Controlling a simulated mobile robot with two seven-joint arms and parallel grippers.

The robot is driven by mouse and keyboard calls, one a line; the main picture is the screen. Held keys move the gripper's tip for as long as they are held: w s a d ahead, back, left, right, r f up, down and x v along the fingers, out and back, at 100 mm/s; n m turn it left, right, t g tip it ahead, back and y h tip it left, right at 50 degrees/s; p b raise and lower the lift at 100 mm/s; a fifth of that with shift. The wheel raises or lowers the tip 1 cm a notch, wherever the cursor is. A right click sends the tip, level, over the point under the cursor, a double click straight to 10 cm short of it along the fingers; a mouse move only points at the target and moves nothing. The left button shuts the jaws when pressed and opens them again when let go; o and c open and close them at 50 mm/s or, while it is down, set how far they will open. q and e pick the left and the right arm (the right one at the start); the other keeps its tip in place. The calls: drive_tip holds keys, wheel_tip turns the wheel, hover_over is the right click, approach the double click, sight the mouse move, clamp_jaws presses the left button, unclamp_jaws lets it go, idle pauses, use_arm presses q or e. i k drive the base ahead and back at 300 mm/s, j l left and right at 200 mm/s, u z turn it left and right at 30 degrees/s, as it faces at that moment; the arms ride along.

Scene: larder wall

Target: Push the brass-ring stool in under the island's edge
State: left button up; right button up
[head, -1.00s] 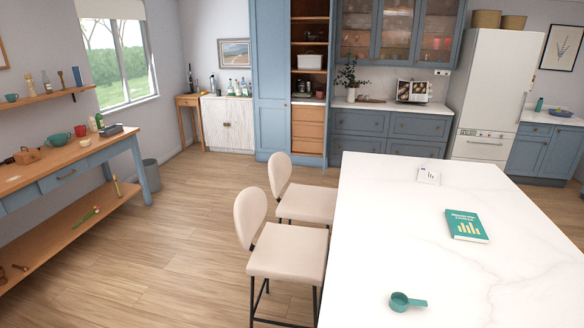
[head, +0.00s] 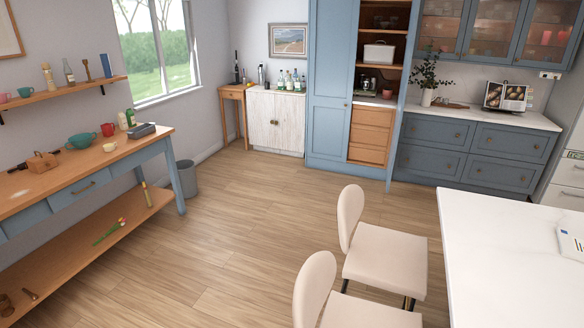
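Two cream stools with backrests stand at the left side of the white-topped island (head: 495,255). The farther stool (head: 385,258) shows its seat, backrest and part of its dark legs. The nearer stool (head: 316,290) is cut off by the bottom edge of the picture. Both seats lie to the left of the island's edge, with their backrests on the side away from it. Neither of my grippers is in view.
Wooden floor (head: 235,225) is clear between the stools and the blue side table (head: 85,187) on the left. A grey bin (head: 187,178) stands beside that table. Blue cabinets (head: 470,155) and a white cupboard (head: 276,122) line the back wall.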

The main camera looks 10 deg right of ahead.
sight(387, 260)
drive_tip(key=i, duration=1.25)
drive_tip(key=i+j+z, duration=0.1)
drive_tip(key=i, duration=1.1)
drive_tip(key=i+j+z, duration=0.1)
drive_tip(key=i+z, duration=0.4)
drive_tip(key=i+j+z, duration=0.2)
drive_tip(key=z, duration=0.25)
drive_tip(key=i+j+z, duration=0.35)
drive_tip(key=z, duration=0.15)
drive_tip(key=i+j+z, duration=0.25)
drive_tip(key=j+z, duration=0.2)
drive_tip(key=i+j+z, duration=0.15)
drive_tip(key=j+z, duration=0.85)
drive_tip(key=j, duration=0.4)
drive_tip(key=j+z, duration=0.45)
drive_tip(key=j, duration=0.4)
drive_tip(key=k, duration=0.05)
